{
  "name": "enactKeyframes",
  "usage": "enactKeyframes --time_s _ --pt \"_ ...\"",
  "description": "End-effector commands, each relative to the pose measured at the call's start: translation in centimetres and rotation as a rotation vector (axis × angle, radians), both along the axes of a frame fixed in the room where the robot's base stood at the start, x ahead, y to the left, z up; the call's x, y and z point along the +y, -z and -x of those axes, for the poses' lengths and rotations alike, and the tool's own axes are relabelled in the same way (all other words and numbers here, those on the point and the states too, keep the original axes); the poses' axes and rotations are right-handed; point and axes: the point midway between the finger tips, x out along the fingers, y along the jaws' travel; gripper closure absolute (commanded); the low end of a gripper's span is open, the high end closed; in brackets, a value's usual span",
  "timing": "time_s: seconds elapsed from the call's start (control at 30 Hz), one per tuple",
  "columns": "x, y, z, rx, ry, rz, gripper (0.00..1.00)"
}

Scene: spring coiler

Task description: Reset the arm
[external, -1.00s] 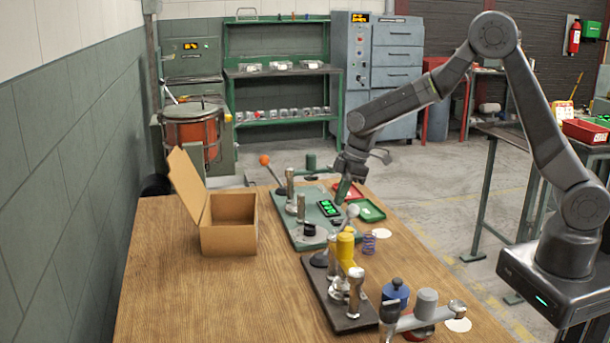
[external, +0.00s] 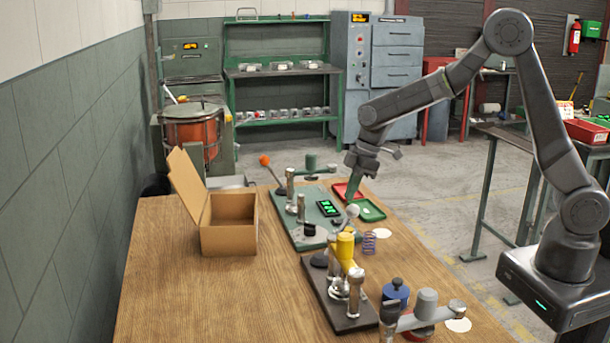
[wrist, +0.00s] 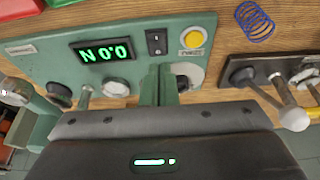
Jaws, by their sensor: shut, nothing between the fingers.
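My gripper (external: 354,196) hangs above the right side of the green spring coiler (external: 296,237), its fingers pointing down. In the wrist view the fingers (wrist: 158,85) are together with nothing between them, in front of the coiler panel. The panel's display (wrist: 103,50) reads "N 0.0" in green; a black switch (wrist: 156,41) and a yellow button (wrist: 194,38) are beside it. My forearm reaches across from the right, bent at a high elbow. Whether the fingertips touch the coiler cannot be told.
An open cardboard box (external: 228,238) stands left on the wooden table (external: 190,300). A dark-based fixture (external: 338,312) with a yellow part (external: 345,246) is nearer. The table's left front is clear.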

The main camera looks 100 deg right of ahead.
Motion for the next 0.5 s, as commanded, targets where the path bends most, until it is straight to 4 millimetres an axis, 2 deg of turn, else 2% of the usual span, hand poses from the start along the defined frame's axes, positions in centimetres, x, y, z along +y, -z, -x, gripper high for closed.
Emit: enactKeyframes --time_s 0.03,0.1,0.3,0.5 --pt "0.1 0.7 -0.5 0.002 -0.003 -0.001 1.0" --pt "-0.1 0.8 -2.2 -0.004 -0.004 0.003 1.0" --pt "-0.1 -3.3 -0.5 -0.005 -0.001 0.004 1.0" --pt "-0.1 -6.0 0.5 -0.004 0.0 0.002 1.0"
